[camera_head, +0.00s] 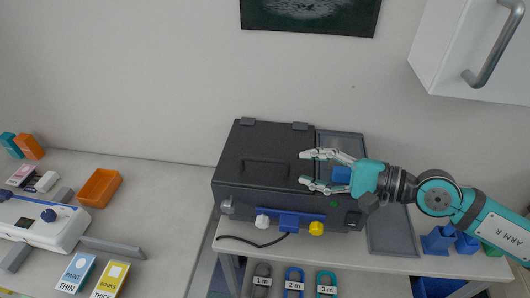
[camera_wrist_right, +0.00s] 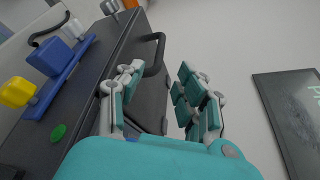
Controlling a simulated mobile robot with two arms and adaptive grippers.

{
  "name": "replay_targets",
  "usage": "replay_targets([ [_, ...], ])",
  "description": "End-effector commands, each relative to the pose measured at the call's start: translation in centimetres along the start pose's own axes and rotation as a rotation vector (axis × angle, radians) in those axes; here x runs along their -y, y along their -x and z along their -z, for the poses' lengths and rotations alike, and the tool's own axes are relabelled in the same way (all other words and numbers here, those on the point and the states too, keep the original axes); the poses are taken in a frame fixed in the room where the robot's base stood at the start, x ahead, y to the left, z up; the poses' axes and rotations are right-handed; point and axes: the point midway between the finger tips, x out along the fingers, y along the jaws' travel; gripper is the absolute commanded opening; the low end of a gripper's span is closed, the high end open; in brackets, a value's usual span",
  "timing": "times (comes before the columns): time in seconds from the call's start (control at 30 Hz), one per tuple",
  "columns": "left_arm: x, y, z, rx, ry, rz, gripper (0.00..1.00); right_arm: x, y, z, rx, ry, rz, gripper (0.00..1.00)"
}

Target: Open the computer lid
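The computer (camera_head: 228,198) is a dark case on the white table against the wall; it also fills the left of the right wrist view (camera_wrist_right: 90,95). Its lid (camera_head: 268,143) lies shut across the left and middle of the top. A dark bar handle (camera_head: 264,162) is on the lid and shows in the right wrist view (camera_wrist_right: 157,44). My right gripper (camera_head: 304,170) is open and empty over the lid's right part, fingers pointing left toward the handle. In the right wrist view its fingers (camera_wrist_right: 160,72) are spread, with the handle just beyond them. My left gripper is not in view.
The case front carries a blue strip with a white knob (camera_head: 262,221), a blue block (camera_head: 289,222) and a yellow knob (camera_head: 316,228). A grey panel (camera_head: 392,232) and blue holders (camera_head: 438,240) are right. An orange tray (camera_head: 99,187) is left. A cabinet (camera_head: 455,55) hangs upper right.

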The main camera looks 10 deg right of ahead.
Motion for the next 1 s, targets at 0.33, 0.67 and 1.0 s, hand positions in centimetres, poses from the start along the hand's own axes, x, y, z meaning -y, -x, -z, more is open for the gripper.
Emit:
replay_targets([
  [0.33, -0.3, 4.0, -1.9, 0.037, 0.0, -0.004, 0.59, 0.5, -6.4, -0.4, 0.005, -0.006, 0.003, 0.36],
  [0.67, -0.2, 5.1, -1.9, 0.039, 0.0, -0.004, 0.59, 0.1, -10.5, -0.2, 0.002, -0.004, -0.001, 0.36],
  [1.0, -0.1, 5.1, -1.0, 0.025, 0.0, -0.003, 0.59, -0.1, -10.9, -0.1, 0.001, -0.002, -0.002, 0.36],
])
